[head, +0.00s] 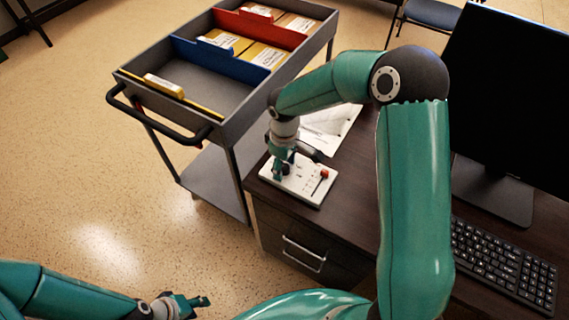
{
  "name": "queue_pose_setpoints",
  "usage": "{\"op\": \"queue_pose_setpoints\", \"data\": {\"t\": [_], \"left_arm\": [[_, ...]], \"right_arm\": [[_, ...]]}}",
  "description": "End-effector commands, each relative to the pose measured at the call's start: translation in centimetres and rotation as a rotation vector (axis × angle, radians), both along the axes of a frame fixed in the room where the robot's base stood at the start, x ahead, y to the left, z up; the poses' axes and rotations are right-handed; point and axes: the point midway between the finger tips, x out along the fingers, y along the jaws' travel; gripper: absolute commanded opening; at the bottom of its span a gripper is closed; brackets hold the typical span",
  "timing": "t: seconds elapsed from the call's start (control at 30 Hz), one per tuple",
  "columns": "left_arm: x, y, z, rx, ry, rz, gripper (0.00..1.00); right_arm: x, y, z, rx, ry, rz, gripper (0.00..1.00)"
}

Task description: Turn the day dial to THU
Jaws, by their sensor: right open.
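A white panel (307,187) lies on the dark desk near its left corner. It carries a small red knob (324,174) on its right part and small dark markings. My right gripper (281,173) points down over the left part of the panel, with its jaws open. The day dial cannot be made out; the gripper covers that left part of the panel. The day lettering is too small to read. My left gripper (196,303) is low at the bottom of the view, over the floor and away from the desk; its jaw opening is unclear.
A grey cart (222,112) with folders and blue and red dividers stands left of the desk (350,190). Papers (328,130) lie behind the panel. A keyboard (503,262) and a monitor (515,100) are on the right. The floor at left is clear.

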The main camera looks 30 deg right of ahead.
Motion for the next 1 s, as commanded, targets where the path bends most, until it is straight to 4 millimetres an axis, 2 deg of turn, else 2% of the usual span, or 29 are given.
{"op": "queue_pose_setpoints", "data": {"t": [0.27, 0.6, 1.0], "left_arm": [[0.0, 0.0, 0.0, 0.0, 0.0, 0.0, 0.4], [0.0, 0.0, 0.0, 0.0, 0.0, 0.0, 0.4], [-0.01, 0.0, -0.85, 0.0, 0.0, 0.0, 0.4]], "right_arm": [[0.01, -0.03, -0.09, 0.0, 0.0, -0.001, 0.55], [0.01, -0.03, -0.05, 0.0, -0.001, -0.001, 0.0], [0.09, -0.03, -0.2, -0.001, -0.003, -0.062, 0.0]]}}
